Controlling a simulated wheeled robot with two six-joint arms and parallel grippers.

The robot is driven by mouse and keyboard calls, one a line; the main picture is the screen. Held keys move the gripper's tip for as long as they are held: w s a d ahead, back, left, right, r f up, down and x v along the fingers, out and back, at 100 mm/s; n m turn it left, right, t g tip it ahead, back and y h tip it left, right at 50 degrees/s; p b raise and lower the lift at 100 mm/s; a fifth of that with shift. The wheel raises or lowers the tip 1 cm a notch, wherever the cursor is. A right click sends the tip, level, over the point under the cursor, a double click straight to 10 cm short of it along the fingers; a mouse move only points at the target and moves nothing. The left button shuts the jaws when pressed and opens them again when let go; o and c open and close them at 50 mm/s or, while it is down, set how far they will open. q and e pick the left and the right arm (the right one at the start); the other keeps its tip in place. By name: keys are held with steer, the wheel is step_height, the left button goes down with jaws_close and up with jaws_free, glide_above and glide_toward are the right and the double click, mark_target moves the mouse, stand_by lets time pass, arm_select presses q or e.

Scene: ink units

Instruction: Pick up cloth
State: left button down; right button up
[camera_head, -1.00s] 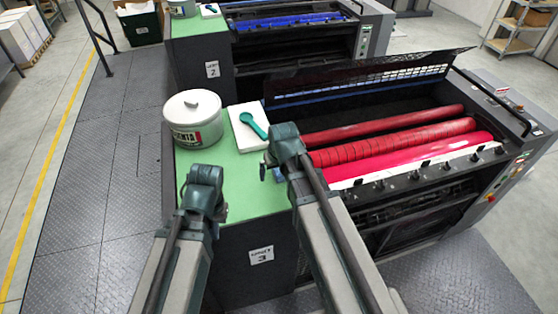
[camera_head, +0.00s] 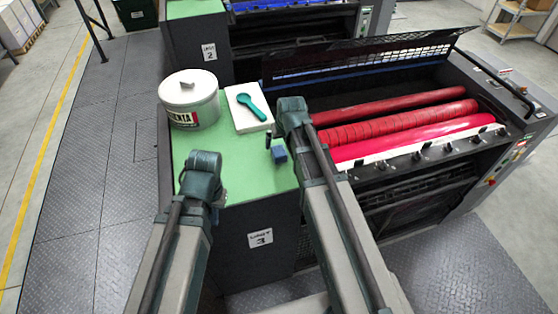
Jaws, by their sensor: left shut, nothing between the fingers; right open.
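A small blue piece (camera_head: 279,154), which looks like a folded cloth, lies on the green top of the press's end cabinet (camera_head: 235,165). My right gripper (camera_head: 270,142) is open. One dark finger shows just beyond and left of the blue piece; the rest is hidden behind my wrist. I cannot tell whether it touches the piece. My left gripper (camera_head: 219,195) is shut and empty over the left front of the green top, mostly hidden by its wrist.
A white lidded ink can (camera_head: 189,98) stands at the back left of the green top. Beside it a teal tool (camera_head: 252,106) lies on a white pad (camera_head: 240,118). Red rollers (camera_head: 395,132) and the raised guard (camera_head: 365,62) lie to the right. The front middle of the green top is clear.

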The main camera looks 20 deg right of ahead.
mark_target(279, 151)
steer(key=shift+b+x, duration=0.5)
steer(key=shift+x, duration=0.65)
steer(key=f+b, duration=0.4)
steer(key=b, duration=0.1)
steer(key=shift+w+f, duration=0.3)
steer(key=shift+f, duration=0.1)
steer(key=shift+w+f, duration=0.2)
steer(key=shift+f, duration=0.05)
arm_select(q)
step_height(279, 151, down, 7)
arm_select(e)
steer(key=shift+r, duration=0.1)
steer(key=c, duration=1.4)
